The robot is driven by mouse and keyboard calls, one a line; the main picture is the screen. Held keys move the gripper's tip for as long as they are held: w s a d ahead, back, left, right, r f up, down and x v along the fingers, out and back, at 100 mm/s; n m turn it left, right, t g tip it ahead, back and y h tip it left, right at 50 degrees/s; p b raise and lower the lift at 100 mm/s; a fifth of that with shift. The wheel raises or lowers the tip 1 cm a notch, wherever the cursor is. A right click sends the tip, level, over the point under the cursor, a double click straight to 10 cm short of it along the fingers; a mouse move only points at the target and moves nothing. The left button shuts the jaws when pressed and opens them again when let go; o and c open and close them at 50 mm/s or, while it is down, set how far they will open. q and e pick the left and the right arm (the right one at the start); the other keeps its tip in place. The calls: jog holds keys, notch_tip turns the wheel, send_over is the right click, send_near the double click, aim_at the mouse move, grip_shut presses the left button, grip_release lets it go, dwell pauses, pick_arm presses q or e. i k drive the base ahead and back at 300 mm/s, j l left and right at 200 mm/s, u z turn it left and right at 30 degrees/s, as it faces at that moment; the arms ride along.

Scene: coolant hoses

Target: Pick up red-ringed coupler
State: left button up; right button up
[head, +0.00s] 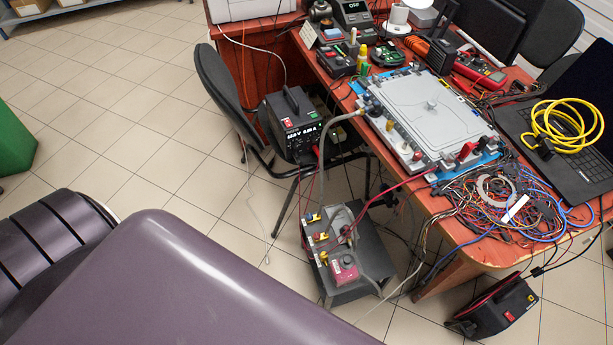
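I cannot single out the red-ringed coupler with certainty. A small red part (320,237) sits between yellow parts on top of a dark box (345,293) below the table's front edge. Other red parts (467,151) stand at the right end of a grey flat-lidded unit (425,112) on the table. A grey hose (325,140) has a brass-coloured end at that unit's left side and hangs down toward the dark box. Neither of my grippers is in view.
The red-brown table (480,240) is crowded with tangled wires (490,205), a laptop (575,150) with a yellow cable (560,125), and instruments. A black chair (222,90) and black power supply (295,125) stand left of it. Tiled floor (120,120) is clear farther left.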

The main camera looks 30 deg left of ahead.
aim_at(349, 239)
jog(key=u, duration=0.5)
jog(key=i+j, duration=0.15)
jog(key=j, duration=0.15)
jog(key=i+j+z, duration=0.25)
jog(key=j+z, duration=0.25)
jog(key=j, duration=0.15)
jog(key=j+z, duration=0.25)
jog(key=j, duration=0.15)
